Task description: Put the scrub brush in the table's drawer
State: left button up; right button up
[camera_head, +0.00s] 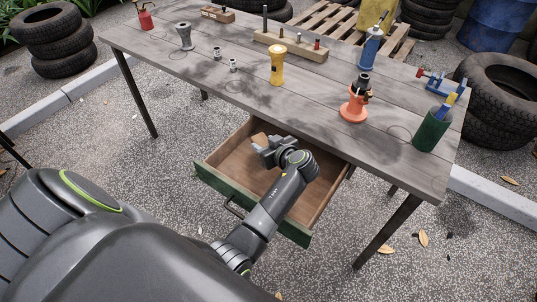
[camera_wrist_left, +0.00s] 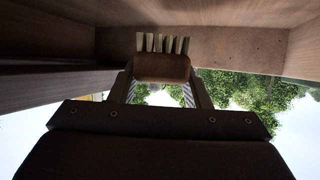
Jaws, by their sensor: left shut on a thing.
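The table's drawer (camera_head: 226,191) is pulled open under the grey table (camera_head: 213,82); it has a green front with a handle and a bare brown wooden inside. My left gripper (camera_head: 264,150) is inside or just above the drawer's opening, toward its back. In the left wrist view, my left gripper (camera_wrist_left: 161,88) is shut on the scrub brush (camera_wrist_left: 162,68), a brown block with pale bristle tufts. Wooden drawer surfaces surround it there. I cannot tell whether the bristles touch the drawer. My right gripper is not in view.
On the tabletop stand a yellow flashlight-like thing (camera_head: 277,65), an orange tool (camera_head: 355,100), a blue bottle (camera_head: 370,48), a green cup (camera_head: 431,130) and a wooden block holder (camera_head: 290,45). Tyres (camera_head: 56,40) and a pallet (camera_head: 330,22) lie around the table.

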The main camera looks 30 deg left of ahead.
pick_arm(q)
notch_tip(320, 180, down, 3)
jog(key=shift+f, duration=0.6)
jog(key=shift+f+b, duration=0.2)
jog(key=shift+b, duration=0.2)
jog(key=o, duration=1)
jog(key=shift+r, duration=0.1)
jog(key=shift+c, duration=0.2)
jog(key=shift+o, duration=0.2)
